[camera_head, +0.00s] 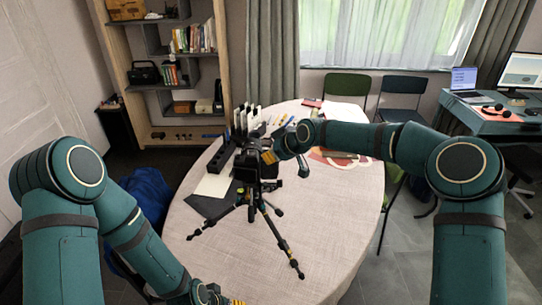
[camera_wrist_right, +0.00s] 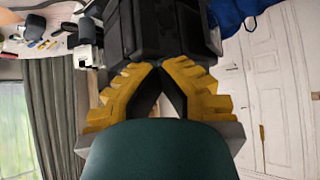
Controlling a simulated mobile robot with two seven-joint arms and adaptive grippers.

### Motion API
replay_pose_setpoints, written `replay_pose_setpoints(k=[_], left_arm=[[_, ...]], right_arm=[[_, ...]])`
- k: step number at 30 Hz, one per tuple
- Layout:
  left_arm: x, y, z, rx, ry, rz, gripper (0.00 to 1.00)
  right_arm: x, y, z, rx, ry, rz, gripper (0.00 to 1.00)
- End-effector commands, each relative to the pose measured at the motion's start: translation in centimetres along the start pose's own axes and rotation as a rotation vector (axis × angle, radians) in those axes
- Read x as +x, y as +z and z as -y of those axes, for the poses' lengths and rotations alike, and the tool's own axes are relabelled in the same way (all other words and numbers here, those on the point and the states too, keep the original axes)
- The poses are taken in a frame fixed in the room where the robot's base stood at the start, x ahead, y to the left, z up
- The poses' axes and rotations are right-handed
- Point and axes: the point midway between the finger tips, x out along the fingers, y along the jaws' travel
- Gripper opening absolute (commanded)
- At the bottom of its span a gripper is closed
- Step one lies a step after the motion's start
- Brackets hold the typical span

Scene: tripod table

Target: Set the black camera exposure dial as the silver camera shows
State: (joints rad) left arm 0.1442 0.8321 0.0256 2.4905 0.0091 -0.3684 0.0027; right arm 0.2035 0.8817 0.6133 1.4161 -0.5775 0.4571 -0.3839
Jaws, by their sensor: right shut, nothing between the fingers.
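The black camera (camera_head: 246,165) sits on a dark tripod (camera_head: 270,222) that stands on the round table. My right gripper (camera_head: 268,157) is at the camera's right side in the head view, shut and empty. In the right wrist view, the yellow fingers of this gripper (camera_wrist_right: 160,68) meet just in front of the black camera body (camera_wrist_right: 165,28). I cannot tell whether they touch it. The exposure dial is not clear in either view. I cannot make out the silver camera. My left gripper (camera_head: 236,301) shows only as a bit of yellow at the bottom edge.
A black tray (camera_head: 221,157), a row of upright white items (camera_head: 246,118), papers (camera_head: 214,184) and pens stand or lie behind the tripod. Chairs (camera_head: 346,85) stand beyond, and a shelf (camera_head: 150,75) is at back left.

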Motion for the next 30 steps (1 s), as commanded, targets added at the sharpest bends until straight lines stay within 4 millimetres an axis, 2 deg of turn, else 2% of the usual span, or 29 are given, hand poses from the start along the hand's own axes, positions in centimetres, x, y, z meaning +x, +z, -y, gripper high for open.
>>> replay_pose_setpoints(k=[10, 18, 27, 28, 30], left_arm=[[-2.0, -0.2, -0.7, 0.0, 0.003, 0.0, 0.49], [-2.3, -0.2, -0.7, 0.0, 0.004, 0.001, 0.49], [-2.3, -0.3, -0.7, 0.0, 0.004, 0.0, 0.49], [-2.3, -0.3, -0.7, 0.0, 0.004, 0.0, 0.49], [-2.3, -0.3, -0.7, 0.0, 0.004, 0.0, 0.49]], right_arm=[[-0.1, -0.3, -0.2, -0.104, -0.109, -0.001, 0.0], [0.0, -0.2, -0.2, -0.191, -0.192, -0.003, 0.0], [0.0, -0.2, -0.2, -0.196, -0.196, -0.003, 0.0], [0.0, -0.2, -0.2, -0.196, -0.196, -0.003, 0.05], [0.0, -0.2, -0.2, -0.196, -0.196, -0.003, 0.3]])
